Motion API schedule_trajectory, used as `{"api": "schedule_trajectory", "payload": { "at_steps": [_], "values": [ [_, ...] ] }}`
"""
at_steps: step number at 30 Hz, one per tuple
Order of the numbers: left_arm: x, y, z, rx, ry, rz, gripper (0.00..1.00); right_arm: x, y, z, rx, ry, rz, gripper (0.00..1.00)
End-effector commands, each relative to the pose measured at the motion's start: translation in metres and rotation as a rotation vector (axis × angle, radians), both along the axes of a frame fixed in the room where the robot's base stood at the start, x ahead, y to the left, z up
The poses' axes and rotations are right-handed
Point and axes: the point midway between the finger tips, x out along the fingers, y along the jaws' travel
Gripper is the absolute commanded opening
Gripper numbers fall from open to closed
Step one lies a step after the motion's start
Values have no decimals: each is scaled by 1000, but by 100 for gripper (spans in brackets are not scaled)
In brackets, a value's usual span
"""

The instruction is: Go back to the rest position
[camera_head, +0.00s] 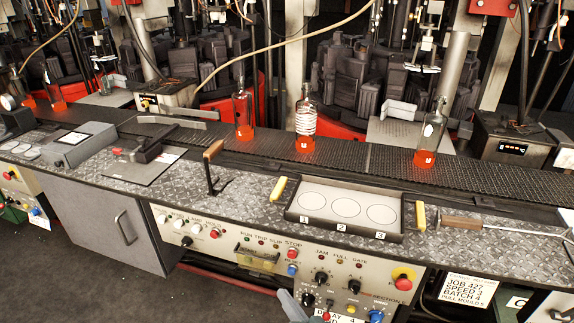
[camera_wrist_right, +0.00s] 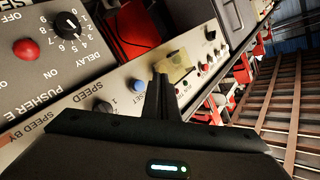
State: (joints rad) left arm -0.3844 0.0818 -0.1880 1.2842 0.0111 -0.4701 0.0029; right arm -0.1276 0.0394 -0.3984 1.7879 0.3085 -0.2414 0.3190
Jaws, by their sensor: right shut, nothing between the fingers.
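My right gripper (camera_head: 293,304) shows only in part at the bottom edge of the head view, in front of the lower control panel (camera_head: 262,262). In the right wrist view its fingers (camera_wrist_right: 162,92) are together with nothing between them. Behind them the panel shows a red button (camera_wrist_right: 26,49), a black delay knob (camera_wrist_right: 66,25) and a blue button (camera_wrist_right: 139,86). I cannot tell whether the fingers touch the panel. My left gripper is not in view.
Above the panel, a numbered tray (camera_head: 345,229) with three white circles sits empty on the metal ledge. Orange-based bottles stand on the conveyor (camera_head: 360,157) behind it. A hooked tool (camera_head: 213,168) and a long-handled tool (camera_head: 500,228) flank the tray. Dark floor (camera_head: 110,285) lies at lower left.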

Motion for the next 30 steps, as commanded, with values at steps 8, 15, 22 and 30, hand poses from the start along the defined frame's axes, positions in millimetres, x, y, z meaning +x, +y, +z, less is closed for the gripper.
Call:
{"api": "schedule_trajectory", "payload": {
  "at_steps": [8,15,22,30],
  "values": [
    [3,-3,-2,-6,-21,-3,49,-9,-13,-46,-75,46,-16,0],
    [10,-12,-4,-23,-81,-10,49,-50,-50,-159,-269,164,-30,0],
    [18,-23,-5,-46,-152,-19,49,-126,-96,-275,-489,299,-4,0],
    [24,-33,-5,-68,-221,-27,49,-228,-143,-370,-690,436,71,0]
  ]
}}
